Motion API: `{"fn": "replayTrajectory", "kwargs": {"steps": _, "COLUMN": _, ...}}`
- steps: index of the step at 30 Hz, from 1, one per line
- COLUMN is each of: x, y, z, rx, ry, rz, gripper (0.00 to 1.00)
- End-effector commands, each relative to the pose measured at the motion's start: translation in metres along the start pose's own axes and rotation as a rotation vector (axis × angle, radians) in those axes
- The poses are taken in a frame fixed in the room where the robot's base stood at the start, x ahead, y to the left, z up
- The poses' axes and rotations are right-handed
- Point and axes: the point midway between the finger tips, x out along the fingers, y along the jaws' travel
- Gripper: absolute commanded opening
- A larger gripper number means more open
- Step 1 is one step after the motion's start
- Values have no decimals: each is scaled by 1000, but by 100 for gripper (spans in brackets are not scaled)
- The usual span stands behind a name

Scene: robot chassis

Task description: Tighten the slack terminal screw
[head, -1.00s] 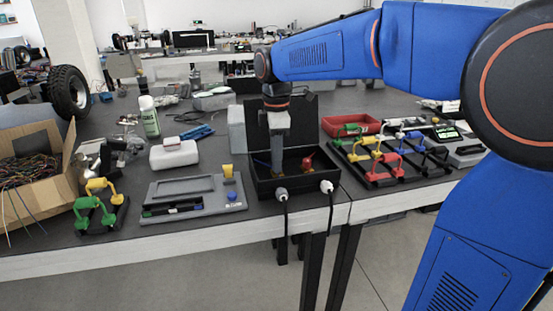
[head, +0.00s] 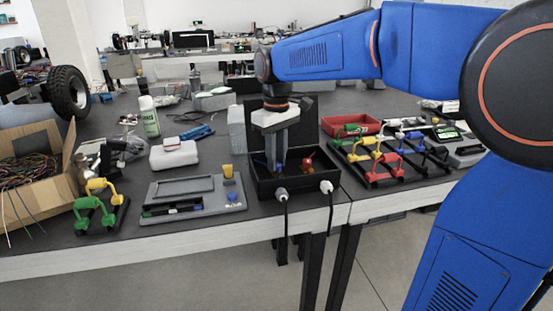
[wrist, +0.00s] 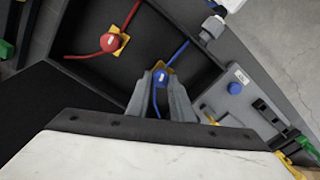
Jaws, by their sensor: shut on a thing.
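The open black terminal box (head: 262,188) stands at the table's front edge with its lid raised behind. Inside, a blue terminal screw knob (wrist: 160,78) on a yellow base has a blue wire running to it. My gripper (head: 279,170) points down into the box, its two grey fingers shut on the blue knob. The wrist view shows my gripper (wrist: 161,84) with one finger on each side of the knob. A red terminal screw knob (head: 306,163) sits apart to the right, with a red wire. It also shows in the wrist view (wrist: 110,41).
Two grey cable plugs (head: 281,195) stick out of the box front. A grey tray (head: 165,189) with a yellow and a blue piece lies left. A black rack (head: 385,178) with coloured handles and a red bin (head: 350,124) stand right. An open cardboard box (head: 62,185) is far left.

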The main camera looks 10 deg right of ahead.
Motion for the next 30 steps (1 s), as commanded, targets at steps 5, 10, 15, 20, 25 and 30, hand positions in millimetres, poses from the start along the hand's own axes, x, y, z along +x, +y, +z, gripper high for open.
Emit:
{"fn": "replayTrajectory", "kwargs": {"steps": 5, "x": 0, "y": 0, "z": 0, "rx": 124, "ry": 2, "rz": 1, "gripper": 0}}
{"fn": "replayTrajectory", "kwargs": {"steps": 10, "x": -1, "y": 1, "z": 0, "rx": 212, "ry": 2, "rz": 0, "gripper": 0}}
{"fn": "replayTrajectory", "kwargs": {"steps": 15, "x": -1, "y": 1, "z": 0, "rx": 266, "ry": 2, "rz": 0, "gripper": 0}}
{"fn": "replayTrajectory", "kwargs": {"steps": 20, "x": -1, "y": 1, "z": 0, "rx": 289, "ry": 2, "rz": 0, "gripper": 0}}
{"fn": "replayTrajectory", "kwargs": {"steps": 25, "x": -1, "y": 1, "z": 0, "rx": 294, "ry": 2, "rz": 0, "gripper": 0}}
{"fn": "replayTrajectory", "kwargs": {"steps": 30, "x": -1, "y": 1, "z": 0, "rx": 294, "ry": 2, "rz": 0, "gripper": 0}}
